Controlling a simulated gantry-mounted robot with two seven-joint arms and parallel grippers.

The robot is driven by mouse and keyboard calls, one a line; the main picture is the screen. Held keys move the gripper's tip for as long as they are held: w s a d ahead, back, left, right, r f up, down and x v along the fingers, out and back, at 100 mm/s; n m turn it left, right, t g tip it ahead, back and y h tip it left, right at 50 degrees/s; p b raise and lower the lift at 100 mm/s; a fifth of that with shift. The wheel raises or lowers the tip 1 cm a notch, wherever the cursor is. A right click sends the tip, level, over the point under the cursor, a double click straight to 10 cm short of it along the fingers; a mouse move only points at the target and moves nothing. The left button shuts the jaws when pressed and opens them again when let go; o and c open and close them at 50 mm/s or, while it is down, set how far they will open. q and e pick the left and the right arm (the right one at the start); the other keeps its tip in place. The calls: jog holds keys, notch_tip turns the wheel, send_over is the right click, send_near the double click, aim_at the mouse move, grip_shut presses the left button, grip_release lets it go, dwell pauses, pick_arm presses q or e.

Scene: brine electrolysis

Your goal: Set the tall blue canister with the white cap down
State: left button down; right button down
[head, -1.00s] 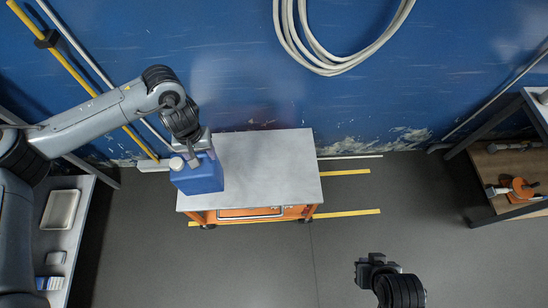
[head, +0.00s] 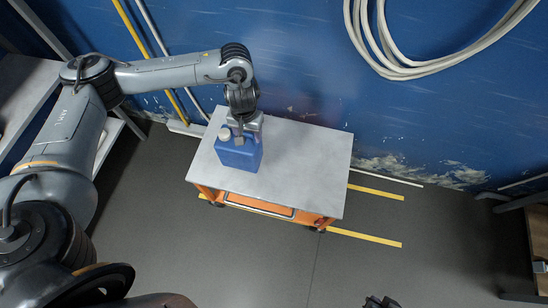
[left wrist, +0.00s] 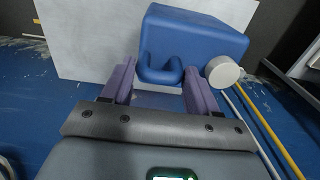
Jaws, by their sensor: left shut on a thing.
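The blue canister (head: 240,154) with the white cap (head: 225,134) is upright over the left part of the cart's grey top (head: 300,160). I cannot tell whether its base touches the top. My left gripper (head: 242,136) comes from above and is shut on the canister's handle. In the left wrist view the canister (left wrist: 195,38) fills the upper middle, its handle (left wrist: 160,72) lies between the fingers of the left gripper (left wrist: 160,88), and its cap (left wrist: 222,73) is at right. My right gripper (head: 380,302) is only partly in view at the bottom edge, and its jaws cannot be made out.
The cart has an orange frame (head: 262,205) and stands by the blue wall (head: 300,70). Its top is clear to the right of the canister. A pale coiled hose (head: 385,55) hangs on the wall. Shelving (head: 28,85) stands at left. Yellow lines (head: 365,237) mark the floor.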

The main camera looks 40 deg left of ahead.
pick_arm(q)
jog(key=shift+s+a+f+b, duration=0.15)
jog(key=shift+f+b, duration=0.1)
jog(key=shift+f, duration=0.2)
jog(key=shift+a+f+b, duration=0.1)
jog(key=shift+f+b, duration=0.1)
jog(key=shift+f, duration=0.25)
jog(key=a+f+b, duration=0.1)
jog(key=a, duration=0.1)
jog(key=a+f+b, duration=0.1)
jog(key=a+b, duration=0.1)
jog(key=a+f+b, duration=0.1)
jog(key=a+f, duration=0.1)
jog(key=shift+w+a+f, duration=0.1)
jog(key=shift+w+a, duration=0.05)
jog(key=shift+w, duration=0.05)
jog(key=a+f+b, duration=0.2)
jog(key=a+f, duration=0.3)
jog(key=f, duration=0.1)
jog(key=shift+w+f+b, duration=0.2)
jog(key=shift+w+b, duration=0.05)
jog(key=shift+b, duration=0.15)
jog(key=shift+f, duration=0.1)
jog(key=shift+c, duration=1.4)
grip_release()
